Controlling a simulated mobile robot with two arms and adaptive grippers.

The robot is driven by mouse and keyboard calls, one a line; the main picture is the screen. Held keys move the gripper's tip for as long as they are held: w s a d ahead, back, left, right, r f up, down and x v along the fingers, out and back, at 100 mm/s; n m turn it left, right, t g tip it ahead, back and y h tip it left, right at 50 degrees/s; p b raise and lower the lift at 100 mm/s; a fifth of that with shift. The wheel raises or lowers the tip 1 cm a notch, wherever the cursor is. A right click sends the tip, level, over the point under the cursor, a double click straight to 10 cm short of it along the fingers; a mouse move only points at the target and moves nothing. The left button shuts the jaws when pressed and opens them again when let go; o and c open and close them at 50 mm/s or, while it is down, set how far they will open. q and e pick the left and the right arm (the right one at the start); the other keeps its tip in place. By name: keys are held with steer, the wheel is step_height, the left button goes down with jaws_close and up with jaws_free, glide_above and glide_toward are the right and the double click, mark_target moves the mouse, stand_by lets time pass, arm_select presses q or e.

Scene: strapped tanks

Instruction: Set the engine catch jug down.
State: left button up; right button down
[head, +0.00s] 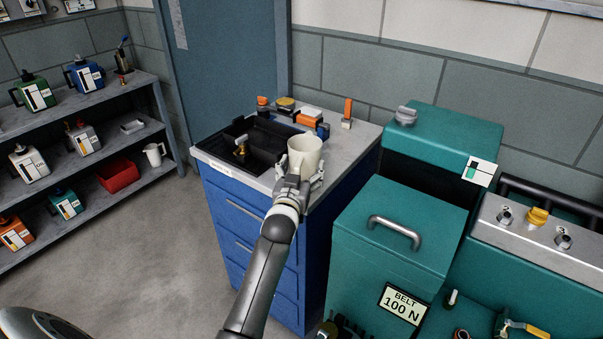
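A cream-white jug (304,154) with an open top is upright at the front right of the blue cabinet's grey worktop (345,142). My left gripper (303,178) is around the jug's lower part, with its fingers closed on it. The fingers and wrist hide the jug's base, so I cannot tell whether it touches the worktop or is just above it. My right gripper is not in view.
A black tray (258,142) with a brass valve fills the worktop's left. Small orange, black and blue items (300,115) line its back. A teal tank (385,240) stands close on the right. Shelves (110,140) on the left hold several cans and another white jug (153,154).

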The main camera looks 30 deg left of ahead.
arm_select(q)
steer(key=shift+s+d+r, duration=0.1)
steer(key=shift+s, duration=0.05)
steer(key=o, duration=1.2)
steer(key=shift+f, duration=0.2)
